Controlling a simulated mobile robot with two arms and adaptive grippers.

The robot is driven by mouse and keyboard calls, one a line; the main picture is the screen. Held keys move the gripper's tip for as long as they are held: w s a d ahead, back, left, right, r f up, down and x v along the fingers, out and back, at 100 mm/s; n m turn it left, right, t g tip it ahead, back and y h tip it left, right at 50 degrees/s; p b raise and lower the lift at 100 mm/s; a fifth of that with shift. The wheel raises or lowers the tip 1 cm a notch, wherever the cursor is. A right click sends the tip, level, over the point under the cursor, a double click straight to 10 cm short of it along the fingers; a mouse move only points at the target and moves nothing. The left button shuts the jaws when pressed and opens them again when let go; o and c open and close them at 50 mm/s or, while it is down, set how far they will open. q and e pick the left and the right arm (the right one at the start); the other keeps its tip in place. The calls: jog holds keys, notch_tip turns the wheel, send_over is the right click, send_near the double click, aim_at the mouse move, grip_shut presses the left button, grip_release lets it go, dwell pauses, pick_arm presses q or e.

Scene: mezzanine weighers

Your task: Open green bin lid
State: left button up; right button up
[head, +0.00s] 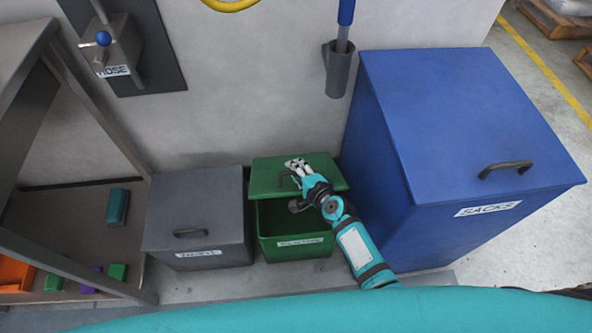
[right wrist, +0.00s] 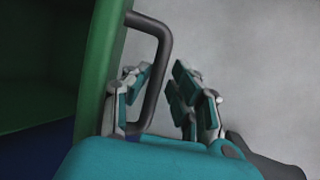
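The green bin (head: 296,246) stands between the grey bin and the blue bin in the head view. Its green lid (head: 262,177) is partly raised, and the dark inside shows below its front edge. A dark lid handle (head: 284,179) is on the lid; it is large in the right wrist view (right wrist: 164,50), beside the green lid (right wrist: 105,50). My right gripper (head: 294,164) is at the handle. In the right wrist view its fingers (right wrist: 160,70) are apart, one inside the handle loop and one outside, with a gap to the outer finger. My left gripper is out of view.
The grey bin (head: 195,215) with a shut lid is close on the left. The tall blue sacks bin (head: 460,120) is close on the right. A wall (head: 250,100) is behind, with a blue-handled tool in a holder (head: 338,70). A metal rack (head: 75,215) stands far left.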

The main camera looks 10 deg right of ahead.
jog(key=shift+f, duration=0.15)
jog(key=shift+s, duration=0.25)
jog(key=v, duration=1.1)
jog(key=shift+s+d+r, duration=0.2)
jog(key=shift+r, duration=0.1)
